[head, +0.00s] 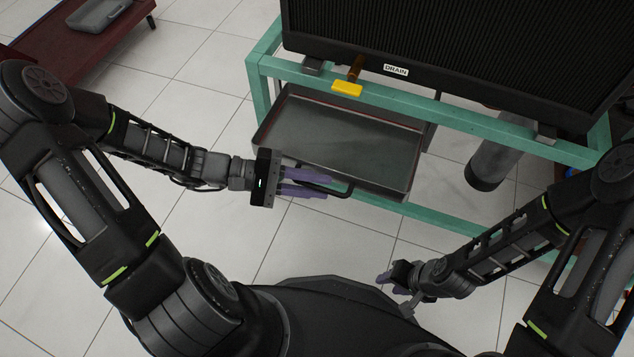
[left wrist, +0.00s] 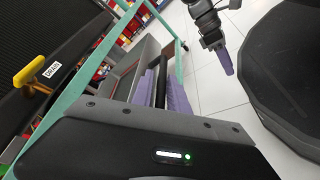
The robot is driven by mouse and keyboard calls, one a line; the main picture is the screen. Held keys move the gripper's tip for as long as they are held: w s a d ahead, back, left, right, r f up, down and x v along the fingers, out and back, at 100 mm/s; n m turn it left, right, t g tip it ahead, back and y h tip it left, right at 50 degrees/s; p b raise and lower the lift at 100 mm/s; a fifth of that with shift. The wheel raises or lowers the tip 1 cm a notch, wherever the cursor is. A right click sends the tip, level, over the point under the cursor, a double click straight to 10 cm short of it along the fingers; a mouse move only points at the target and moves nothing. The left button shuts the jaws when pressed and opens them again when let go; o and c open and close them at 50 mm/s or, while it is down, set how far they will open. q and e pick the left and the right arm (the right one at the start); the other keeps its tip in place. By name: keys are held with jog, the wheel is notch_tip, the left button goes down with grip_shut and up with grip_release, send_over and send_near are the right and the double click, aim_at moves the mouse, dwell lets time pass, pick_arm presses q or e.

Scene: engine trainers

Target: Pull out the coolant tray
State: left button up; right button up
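The coolant tray (head: 350,140) is a shallow grey metal pan, low in the teal stand under the radiator. Its near edge lies over the stand's lower front rail. A black bar handle (head: 341,191) stands out from its near side. My left gripper (head: 312,184) has its purple fingers on either side of this handle and looks shut on it. In the left wrist view the black handle (left wrist: 161,84) runs between the two fingers, with little gap seen. My right gripper (head: 390,283) is empty, low and right of the tray, with its fingers apart.
The teal stand (head: 470,122) carries a black radiator (head: 450,40) with a DRAIN label. A yellow drain handle (head: 347,88) hangs above the tray. A grey cylinder (head: 490,155) stands right of it. A dark red table (head: 85,45) is far left. The tiled floor left is clear.

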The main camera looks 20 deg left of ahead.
pick_arm(q)
jog(key=p+v, duration=0.1)
jog(key=v, duration=0.6)
jog(key=shift+p, duration=0.4)
jog(key=shift+a, duration=0.25)
